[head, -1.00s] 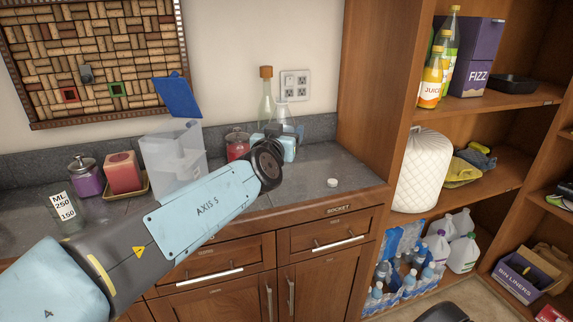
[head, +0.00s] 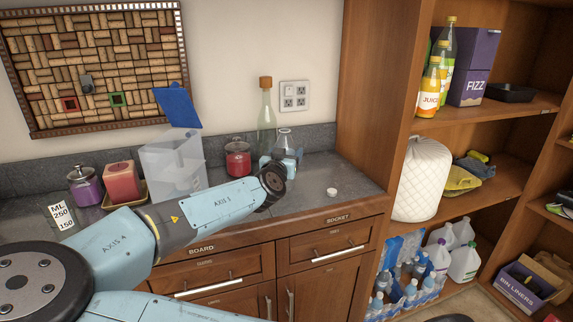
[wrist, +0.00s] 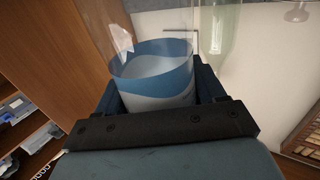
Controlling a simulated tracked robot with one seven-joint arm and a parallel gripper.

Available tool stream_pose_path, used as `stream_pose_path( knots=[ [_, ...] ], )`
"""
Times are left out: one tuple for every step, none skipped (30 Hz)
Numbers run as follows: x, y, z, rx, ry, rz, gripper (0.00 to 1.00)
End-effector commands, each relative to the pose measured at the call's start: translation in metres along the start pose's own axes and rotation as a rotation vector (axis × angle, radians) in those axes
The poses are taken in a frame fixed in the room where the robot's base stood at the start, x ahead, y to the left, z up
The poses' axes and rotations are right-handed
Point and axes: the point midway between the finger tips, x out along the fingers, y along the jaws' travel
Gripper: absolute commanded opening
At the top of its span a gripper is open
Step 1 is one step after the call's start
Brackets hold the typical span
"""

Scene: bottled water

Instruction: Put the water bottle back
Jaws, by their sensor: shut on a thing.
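The water bottle (wrist: 153,75), clear with a blue and white band, is between the jaws of my gripper (wrist: 160,92) in the wrist view. My gripper is shut on it. In the head view my gripper (head: 281,160) is over the counter, partly hidden behind my wrist. A clear conical shape (head: 285,139) just above it appears to be the bottle's upper part. Whether the bottle touches the counter cannot be told. A small white cap (head: 332,192) lies on the counter to the right. A blue-wrapped pack of bottles (head: 402,275) stands low in the shelf unit at right.
A tall corked bottle (head: 266,110) and a red jar (head: 238,158) stand near my gripper at the wall. A clear bin (head: 170,165) is left. White jugs (head: 463,260) stand beside the pack. The counter's right end is mostly clear.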

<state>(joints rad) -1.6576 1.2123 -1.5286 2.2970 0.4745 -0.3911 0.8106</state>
Motion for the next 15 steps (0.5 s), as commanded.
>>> stream_pose_path(
  knots=[
    [0.003,0.000,0.004,-0.002,0.000,0.001,0.26],
    [0.004,-0.001,0.007,-0.002,-0.001,0.001,0.26],
    [0.003,-0.001,0.012,-0.004,-0.001,0.000,0.26],
    [0.003,-0.001,0.015,-0.004,-0.001,0.000,0.26],
    [0.003,0.000,0.019,-0.004,0.000,0.001,0.26],
    [0.003,0.000,0.024,-0.004,0.000,0.001,0.26],
    [0.003,0.000,0.027,-0.004,0.000,0.001,0.26],
    [0.003,0.000,0.029,-0.003,0.000,0.001,0.26],
    [0.003,0.000,0.032,-0.002,0.000,0.001,0.26],
    [0.003,0.000,0.034,-0.001,0.000,0.000,0.26],
    [0.003,0.000,0.034,-0.001,0.000,0.000,0.26],
    [0.003,0.000,0.035,0.000,0.000,0.000,0.26],
    [0.003,0.000,0.034,0.000,0.000,0.000,0.26],
    [0.003,0.000,0.034,0.000,0.000,0.000,0.26],
    [0.003,0.000,0.034,0.000,0.000,0.001,0.26]
  ],
)
